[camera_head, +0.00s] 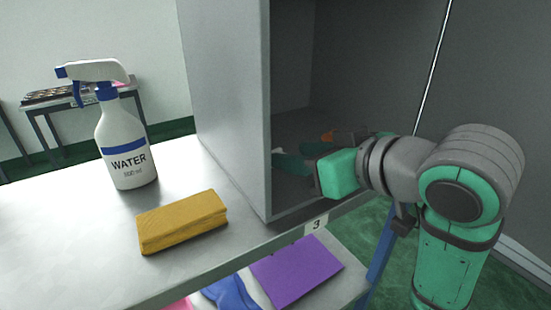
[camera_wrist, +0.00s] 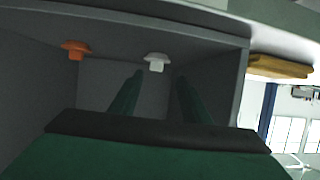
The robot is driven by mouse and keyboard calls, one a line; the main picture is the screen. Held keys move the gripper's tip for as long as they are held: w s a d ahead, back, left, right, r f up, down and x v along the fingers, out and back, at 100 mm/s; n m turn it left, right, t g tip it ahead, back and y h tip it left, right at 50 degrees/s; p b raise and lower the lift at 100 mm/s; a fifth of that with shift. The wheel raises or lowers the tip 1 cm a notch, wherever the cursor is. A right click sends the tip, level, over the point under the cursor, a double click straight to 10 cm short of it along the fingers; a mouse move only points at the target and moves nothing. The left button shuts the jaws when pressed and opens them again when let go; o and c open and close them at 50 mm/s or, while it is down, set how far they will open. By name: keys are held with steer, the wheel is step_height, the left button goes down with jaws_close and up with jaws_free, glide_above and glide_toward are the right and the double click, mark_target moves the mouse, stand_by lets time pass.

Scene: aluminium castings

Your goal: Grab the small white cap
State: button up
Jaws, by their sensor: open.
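The small white cap (camera_wrist: 156,58) shows in the wrist view inside the grey compartment, just beyond my fingertips. It has a wide flange and a narrower stub, and appears upside down in this view. My gripper (camera_wrist: 159,76) is open and empty, its two dark green fingers pointing at the cap, with the cap roughly between their lines. In the head view my gripper (camera_head: 288,154) reaches into the compartment from the right. A clear view of the white cap is lacking there, so I cannot tell its exact gap to the fingers.
An orange cap (camera_wrist: 76,48) sits left of the white one in the wrist view. The compartment's side wall (camera_head: 228,95) stands close to my fingers. Outside it, a yellow block (camera_head: 183,222) and a spray bottle (camera_head: 124,145) stand on the bench. A purple sheet (camera_head: 296,270) lies below.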

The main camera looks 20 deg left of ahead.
mark_target(277, 151)
steer(key=shift+w+x, duration=0.15)
steer(key=shift+x, duration=1.85)
steer(key=shift+w+x, duration=0.2)
steer(key=shift+x, duration=1.8)
steer(key=shift+d+r, duration=0.15)
jaws_close()
